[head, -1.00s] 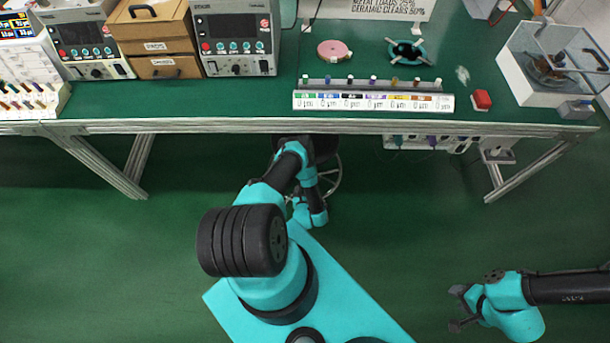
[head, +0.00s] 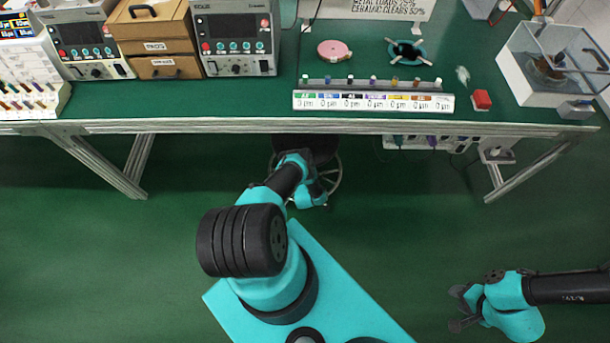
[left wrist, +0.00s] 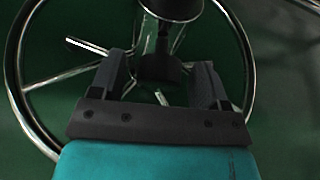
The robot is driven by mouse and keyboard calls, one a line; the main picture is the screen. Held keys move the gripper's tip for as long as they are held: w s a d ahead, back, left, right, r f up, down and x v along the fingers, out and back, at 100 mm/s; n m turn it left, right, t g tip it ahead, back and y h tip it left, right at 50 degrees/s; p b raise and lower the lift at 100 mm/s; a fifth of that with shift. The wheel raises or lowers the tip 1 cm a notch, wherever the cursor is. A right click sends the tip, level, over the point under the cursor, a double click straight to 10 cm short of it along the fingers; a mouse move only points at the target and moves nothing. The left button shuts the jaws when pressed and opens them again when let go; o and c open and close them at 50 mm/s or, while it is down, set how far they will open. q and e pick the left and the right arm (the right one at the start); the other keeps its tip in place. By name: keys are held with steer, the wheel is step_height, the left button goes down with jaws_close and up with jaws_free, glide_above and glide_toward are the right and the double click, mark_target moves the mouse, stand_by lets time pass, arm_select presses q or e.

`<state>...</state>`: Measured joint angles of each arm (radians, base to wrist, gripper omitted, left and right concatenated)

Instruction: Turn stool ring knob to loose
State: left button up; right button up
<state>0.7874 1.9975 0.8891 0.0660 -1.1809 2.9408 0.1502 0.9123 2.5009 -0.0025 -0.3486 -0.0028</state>
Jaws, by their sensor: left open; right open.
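The stool stands under the bench; its dark seat (head: 318,147) and part of its chrome foot ring (head: 338,176) show in the head view. In the left wrist view the ring (left wrist: 250,60) curves around a dark central column (left wrist: 158,62). A short bright metal bar (left wrist: 88,46) juts out left of the column; I cannot tell if it is the knob's handle. My left gripper (left wrist: 158,82) is open, its fingers apart on either side of the column's lower part, with no visible grip. My right gripper (head: 460,308) is open and empty, low right.
The bench's front rail (head: 250,126) runs above the stool. A power strip (head: 430,142) hangs under the bench, and a metal leg (head: 100,165) stands at left. The green floor between the stool and my right arm is clear.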

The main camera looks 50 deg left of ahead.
arm_select(q)
steer(key=shift+w+a+f, duration=0.1)
steer(key=shift+w+a, duration=0.05)
steer(key=shift+w, duration=0.05)
steer(key=c, duration=0.9)
